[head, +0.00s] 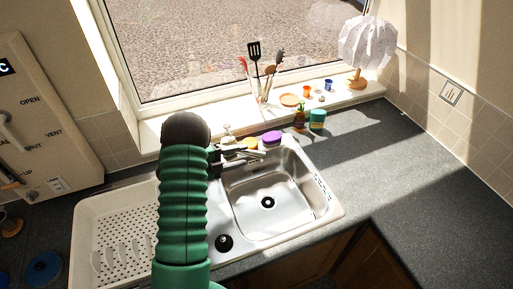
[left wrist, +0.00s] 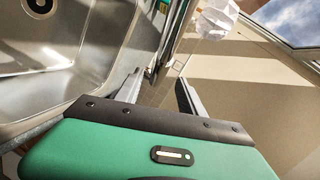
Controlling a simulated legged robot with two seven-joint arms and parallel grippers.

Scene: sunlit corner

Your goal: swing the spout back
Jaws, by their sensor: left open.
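The sink (head: 283,200) is a steel basin set in the grey counter. A small pale tap part (head: 227,131) shows at its back edge, just behind my left gripper (head: 250,152). The spout cannot be told apart from the gripper fingers there. My green left arm covers the left side of the sink. In the left wrist view the gripper (left wrist: 160,92) is open, with its two fingers apart and nothing clearly held between them. The basin (left wrist: 70,50) lies to their left. My right gripper is not in view.
A purple-topped item (head: 272,138), a soap bottle (head: 299,117) and a teal container (head: 318,119) stand behind the sink. A white drying rack (head: 117,235) lies to the left. The sill holds utensils (head: 260,72) and a white lamp (head: 365,42). The right counter (head: 385,160) is clear.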

